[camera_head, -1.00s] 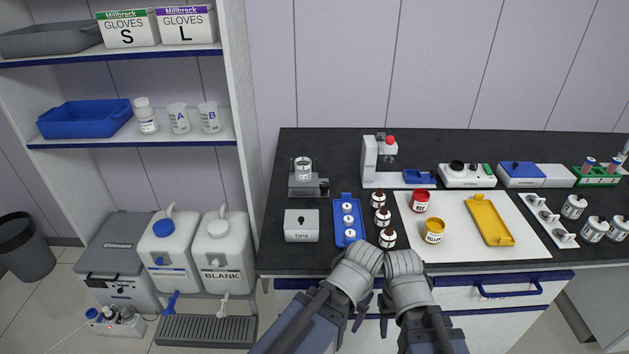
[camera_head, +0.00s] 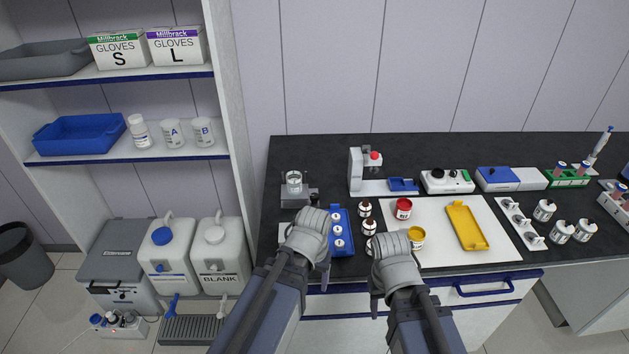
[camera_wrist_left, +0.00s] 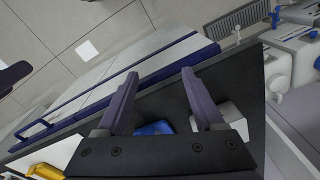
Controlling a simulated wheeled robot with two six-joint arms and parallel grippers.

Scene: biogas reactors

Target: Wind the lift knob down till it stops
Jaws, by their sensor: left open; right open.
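A small grey lab lift (camera_head: 300,197) stands at the left end of the dark bench, carrying a clear jar (camera_head: 294,182). Its dark knob (camera_head: 313,197) is on its right side, small and partly behind my left wrist. My left gripper (camera_head: 322,277) is open and empty, near the bench's front edge, in front of the lift and apart from it. Its two spread fingers show in the left wrist view (camera_wrist_left: 162,92). My right gripper (camera_head: 378,302) is open and empty, in front of the bench, with its fingers mostly hidden by its wrist.
A blue tray (camera_head: 341,244) and several dark-capped bottles (camera_head: 364,209) stand right of the lift. A white tips box (camera_head: 287,232) is mostly hidden by my left wrist. A white board (camera_head: 490,245) holds red and yellow jars and a yellow tray (camera_head: 466,226). A shelf (camera_head: 235,100) rises at left.

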